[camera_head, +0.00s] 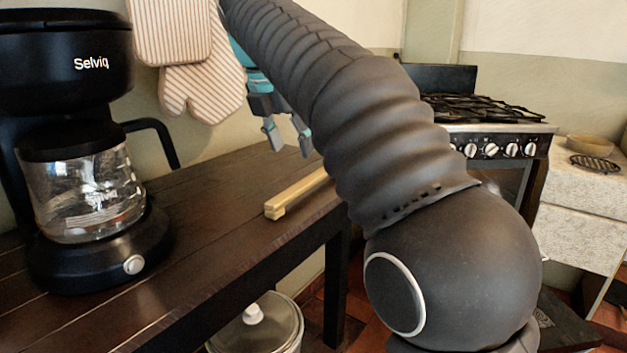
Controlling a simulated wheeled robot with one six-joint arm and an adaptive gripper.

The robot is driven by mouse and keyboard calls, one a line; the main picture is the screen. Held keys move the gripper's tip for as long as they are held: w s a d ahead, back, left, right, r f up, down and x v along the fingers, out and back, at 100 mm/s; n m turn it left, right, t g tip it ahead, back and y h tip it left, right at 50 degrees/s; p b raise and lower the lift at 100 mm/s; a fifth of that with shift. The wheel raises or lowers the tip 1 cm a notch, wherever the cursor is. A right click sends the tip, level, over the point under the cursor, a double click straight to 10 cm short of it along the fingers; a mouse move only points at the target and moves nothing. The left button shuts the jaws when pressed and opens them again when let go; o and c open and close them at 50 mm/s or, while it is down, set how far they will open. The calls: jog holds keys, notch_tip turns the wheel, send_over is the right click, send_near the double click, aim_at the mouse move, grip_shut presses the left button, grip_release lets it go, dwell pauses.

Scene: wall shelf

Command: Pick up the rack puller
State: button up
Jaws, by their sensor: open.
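The rack puller (294,196) looks like a pale wooden stick. It lies on the dark wooden shelf (220,222), near the shelf's right edge. Its near end shows a notched shape, and its far end is hidden behind my arm. My gripper (288,146) is above and behind the visible part of the stick, pointing down. Its two grey fingers are apart with nothing seen between them. The fingertips look clear of the stick and the shelf.
A black coffee maker (75,60) with a glass carafe (82,190) stands at the left. Striped oven mitts (203,88) hang on the wall close to my gripper. A stove (490,140) is at the right. A lidded pot (262,328) stands below the shelf.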

aim_at(304, 182)
jog(key=shift+x, duration=4.6)
jog(key=shift+s, duration=0.15)
grip_shut()
